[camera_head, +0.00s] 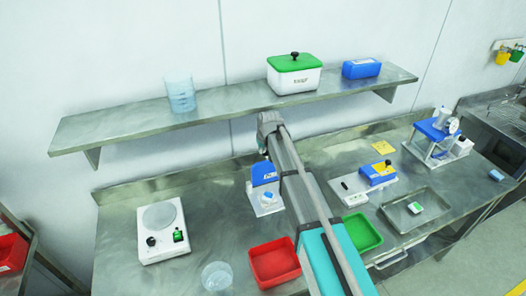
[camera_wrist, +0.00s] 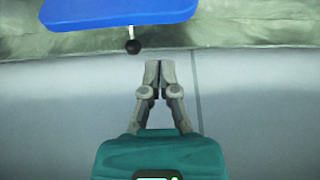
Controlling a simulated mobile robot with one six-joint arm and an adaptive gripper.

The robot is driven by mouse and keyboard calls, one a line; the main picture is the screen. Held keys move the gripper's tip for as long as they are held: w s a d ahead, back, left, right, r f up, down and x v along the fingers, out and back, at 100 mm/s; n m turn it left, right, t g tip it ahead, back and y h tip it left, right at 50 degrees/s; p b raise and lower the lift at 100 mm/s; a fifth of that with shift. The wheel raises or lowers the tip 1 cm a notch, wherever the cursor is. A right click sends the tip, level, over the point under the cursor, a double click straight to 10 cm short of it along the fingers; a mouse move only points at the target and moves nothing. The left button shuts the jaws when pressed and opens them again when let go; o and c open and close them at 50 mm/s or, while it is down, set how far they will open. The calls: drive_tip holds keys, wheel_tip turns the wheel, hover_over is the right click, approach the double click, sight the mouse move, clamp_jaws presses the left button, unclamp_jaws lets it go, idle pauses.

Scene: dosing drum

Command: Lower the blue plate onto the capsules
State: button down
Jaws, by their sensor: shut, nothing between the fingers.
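A blue plate (camera_wrist: 120,10) shows at the top of the wrist view, cut off by the frame edge, with a black knob (camera_wrist: 133,46) on a short stem at its near edge. My gripper (camera_wrist: 159,65) is shut and empty, a little to the right of the knob and apart from it in the picture. In the head view, a blue part (camera_head: 264,172) on a white base (camera_head: 265,200) stands on the bench, partly behind my arm; it looks like the same plate. My fingertips cannot be made out there. I cannot make out any capsules.
A steel shelf (camera_head: 215,113) with a beaker (camera_head: 180,94), a green-lidded box (camera_head: 294,78) and a blue box (camera_head: 361,69) runs along the wall. On the bench are a hotplate-like device (camera_head: 161,230), red (camera_head: 273,262) and green (camera_head: 361,232) trays, and other blue-white devices (camera_head: 379,172).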

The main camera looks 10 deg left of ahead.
drive_tip(key=b+x, duration=0.5)
drive_tip(key=x, duration=0.1)
drive_tip(key=shift+f, duration=0.25)
drive_tip(key=shift+w+a+b, duration=0.1)
drive_tip(key=shift+w+b, duration=0.05)
drive_tip(key=shift+b, duration=0.15)
drive_tip(key=shift+d, duration=0.25)
